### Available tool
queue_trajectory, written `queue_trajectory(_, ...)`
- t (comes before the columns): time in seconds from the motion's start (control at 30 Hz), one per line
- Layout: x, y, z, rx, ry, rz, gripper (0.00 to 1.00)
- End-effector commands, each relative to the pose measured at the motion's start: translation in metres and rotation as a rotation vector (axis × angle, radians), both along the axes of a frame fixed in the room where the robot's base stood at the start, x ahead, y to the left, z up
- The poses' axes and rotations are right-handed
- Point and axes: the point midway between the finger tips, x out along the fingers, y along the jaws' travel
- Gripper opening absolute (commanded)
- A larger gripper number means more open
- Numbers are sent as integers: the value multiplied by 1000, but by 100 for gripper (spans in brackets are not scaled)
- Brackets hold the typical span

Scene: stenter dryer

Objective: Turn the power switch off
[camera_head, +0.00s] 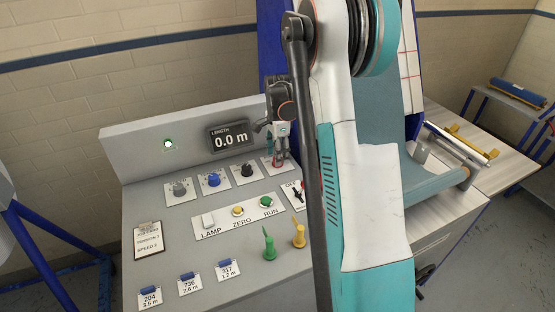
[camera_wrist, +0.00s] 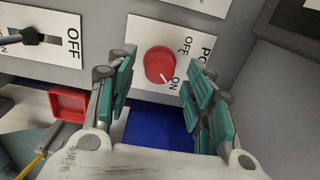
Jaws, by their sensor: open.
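The power switch is a red round knob (camera_wrist: 159,65) on a white plate marked OFF and ON in the wrist view. The white mark on its face points toward ON. In the head view the red knob (camera_head: 277,163) shows small, partly hidden by my gripper (camera_head: 280,145) at the right end of the knob row. In the wrist view my gripper (camera_wrist: 160,78) is open, with one teal finger on each side of the knob. The fingers hold nothing; whether either touches the knob I cannot tell.
A black lever switch (camera_wrist: 24,37) on an OFF plate is beside the knob. Grey (camera_head: 180,189), blue (camera_head: 213,180) and black (camera_head: 246,170) knobs sit left of it. A green lamp (camera_head: 168,143) is lit; the display (camera_head: 229,138) reads 0.0 m. Green (camera_head: 269,245) and yellow (camera_head: 299,236) pegs stand in front.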

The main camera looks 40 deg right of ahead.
Motion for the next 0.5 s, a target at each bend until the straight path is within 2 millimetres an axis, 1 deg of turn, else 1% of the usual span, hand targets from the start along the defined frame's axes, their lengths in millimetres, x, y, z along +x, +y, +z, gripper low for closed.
queue_trajectory(0.03,0,0,-7,0,0,0,48)
queue_trajectory(0.13,0,0,-13,0,0,0,48)
queue_trajectory(0.47,0,0,-15,0,0,0,48)
queue_trajectory(0.5,0,0,-15,0,0,0,43)
